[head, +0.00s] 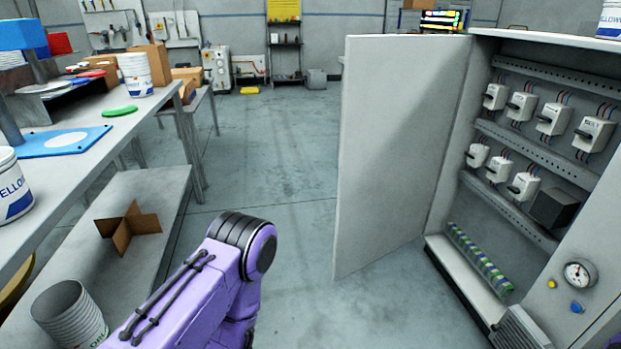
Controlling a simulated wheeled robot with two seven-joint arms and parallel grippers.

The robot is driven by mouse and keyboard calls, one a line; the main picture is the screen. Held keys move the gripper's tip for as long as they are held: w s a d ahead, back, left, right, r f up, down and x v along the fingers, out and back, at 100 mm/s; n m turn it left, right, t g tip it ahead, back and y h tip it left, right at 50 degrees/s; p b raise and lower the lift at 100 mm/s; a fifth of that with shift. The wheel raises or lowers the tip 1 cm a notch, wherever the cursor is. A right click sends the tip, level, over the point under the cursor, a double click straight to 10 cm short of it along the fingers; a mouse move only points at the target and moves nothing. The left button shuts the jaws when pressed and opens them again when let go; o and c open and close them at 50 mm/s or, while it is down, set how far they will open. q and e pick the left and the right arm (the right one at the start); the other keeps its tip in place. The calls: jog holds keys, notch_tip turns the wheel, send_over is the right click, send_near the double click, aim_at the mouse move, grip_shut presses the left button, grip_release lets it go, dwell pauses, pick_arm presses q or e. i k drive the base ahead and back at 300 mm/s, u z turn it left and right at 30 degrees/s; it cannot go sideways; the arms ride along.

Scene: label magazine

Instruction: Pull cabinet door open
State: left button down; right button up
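The grey cabinet (436,203) stands at the right with its interior exposed. Its plain grey door (397,150) is swung open on the cabinet's left side and stands out into the room. Inside are two rows of white breaker units (550,115) on slotted rails, a dark box (553,208) and a strip of green and blue terminals (478,258). My purple left arm reaches in from the bottom left and ends low in front, left of the door and apart from it in the picture. Its gripper is not visible.
A long bench (60,185) with a blue board (62,141), tubs and boxes runs along the left. Its lower shelf (160,185) holds a brown cardboard divider (129,228). Another panel with a gauge (579,274) is at the lower right. The middle floor is clear.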

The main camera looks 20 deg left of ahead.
aim_at(401, 93)
jog(key=u, duration=0.35)
jog(key=i, duration=1.35)
jog(key=z, duration=0.8)
